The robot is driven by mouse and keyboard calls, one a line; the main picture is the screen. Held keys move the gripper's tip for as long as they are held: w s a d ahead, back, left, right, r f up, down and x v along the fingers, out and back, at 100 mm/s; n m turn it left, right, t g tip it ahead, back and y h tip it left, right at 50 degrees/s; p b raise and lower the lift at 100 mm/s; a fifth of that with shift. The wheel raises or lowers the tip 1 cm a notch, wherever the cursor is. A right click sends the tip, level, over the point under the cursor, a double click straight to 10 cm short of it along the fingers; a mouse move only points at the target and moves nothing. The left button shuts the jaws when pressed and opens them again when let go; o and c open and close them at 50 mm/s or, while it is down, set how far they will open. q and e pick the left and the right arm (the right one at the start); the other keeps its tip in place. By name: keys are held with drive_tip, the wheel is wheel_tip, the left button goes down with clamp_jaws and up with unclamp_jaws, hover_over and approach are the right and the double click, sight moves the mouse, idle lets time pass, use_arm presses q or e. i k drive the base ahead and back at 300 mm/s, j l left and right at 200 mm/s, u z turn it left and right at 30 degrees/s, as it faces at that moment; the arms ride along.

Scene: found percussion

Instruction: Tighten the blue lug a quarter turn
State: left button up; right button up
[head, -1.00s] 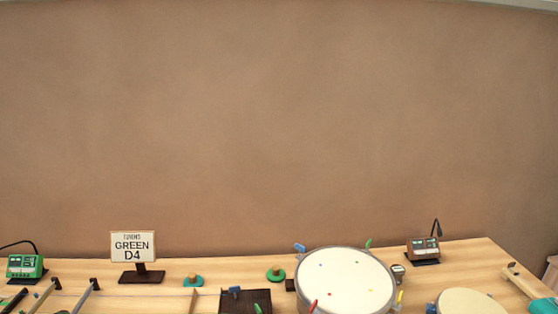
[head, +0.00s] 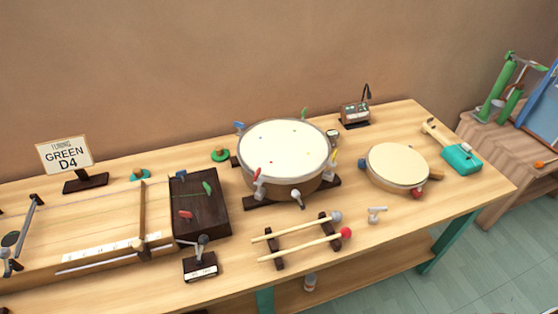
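The drum (head: 284,150) with a cream head stands on dark wooden feet at the middle of the bench. The blue lug (head: 239,126) sticks out at its far left rim. A green lug (head: 304,113) is at the far right rim, a red-topped lug (head: 257,175) at the near left and a yellow lug (head: 333,161) at the right. A small pale T-shaped tool (head: 377,214) lies on the bench, right of the mallets. Neither of my grippers is in view, and nothing touches the blue lug.
Two mallets (head: 300,245) lie on a dark rack in front of the drum. A smaller drum (head: 398,167) and a teal object (head: 461,158) are to the right. A stringed box (head: 100,225), a sign (head: 65,155) reading "GREEN D4" and a small meter (head: 355,113) also stand here.

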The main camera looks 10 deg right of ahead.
sight(239, 126)
drive_tip(key=l+u, duration=0.7)
drive_tip(key=l, duration=0.2)
